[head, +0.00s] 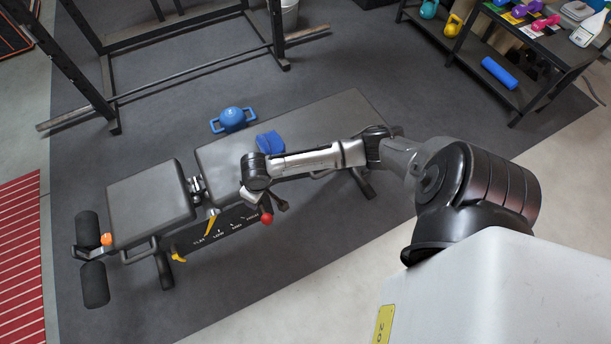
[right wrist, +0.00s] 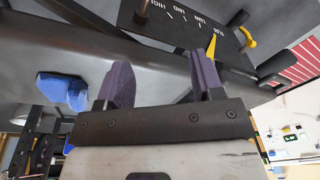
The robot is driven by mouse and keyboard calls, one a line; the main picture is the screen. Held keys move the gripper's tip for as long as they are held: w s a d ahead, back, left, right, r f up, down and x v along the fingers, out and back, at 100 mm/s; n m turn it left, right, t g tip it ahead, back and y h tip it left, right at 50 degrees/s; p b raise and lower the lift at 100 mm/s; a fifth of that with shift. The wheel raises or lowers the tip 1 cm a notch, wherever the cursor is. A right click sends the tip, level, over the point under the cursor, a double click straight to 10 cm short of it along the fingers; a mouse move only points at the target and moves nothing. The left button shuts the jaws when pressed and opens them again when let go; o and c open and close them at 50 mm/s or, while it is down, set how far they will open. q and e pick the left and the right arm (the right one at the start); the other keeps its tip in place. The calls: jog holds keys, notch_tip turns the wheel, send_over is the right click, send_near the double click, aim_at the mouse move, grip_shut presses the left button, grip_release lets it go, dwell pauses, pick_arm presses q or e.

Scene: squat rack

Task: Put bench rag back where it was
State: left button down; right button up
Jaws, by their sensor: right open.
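The bench rag (head: 270,140), a folded blue cloth, lies on the long grey pad of the weight bench (head: 335,115), close behind my right forearm. In the right wrist view a blue folded shape (right wrist: 62,90), which looks like the rag, lies on the dark pad left of my fingers. My right gripper (right wrist: 160,75) is open, its two dark fingers apart with nothing between them. It is at the near side of the bench, by the lettered plate, apart from the rag. In the head view its fingertips are hard to make out. My left gripper is in no view.
A rack frame (head: 115,60) stands behind, a weights shelf (head: 530,45) at upper right. The floor in front is clear.

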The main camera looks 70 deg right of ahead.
jog(key=s+a+r+n+t+y, duration=0.15)
jog(key=s+a+n, duration=0.25)
jog(key=s+a, duration=0.85)
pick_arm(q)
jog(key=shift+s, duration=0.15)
pick_arm(e)
jog(key=s+d+r+h, duration=0.1)
jog(key=s+r, duration=0.5)
jog(key=s, duration=0.2)
jog(key=shift+s+d+t+h, duration=0.15)
jog(key=shift+t+h, duration=0.2)
jog(key=shift+r, duration=0.1)
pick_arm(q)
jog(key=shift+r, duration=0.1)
pick_arm(e)
jog(key=shift+r, duration=0.1)
pick_arm(q)
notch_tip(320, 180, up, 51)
jog(key=p, duration=5.1)
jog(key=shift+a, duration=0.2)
pick_arm(e)
notch_tip(320, 180, up, 51)
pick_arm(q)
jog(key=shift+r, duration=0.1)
pick_arm(e)
jog(key=shift+r, duration=0.1)
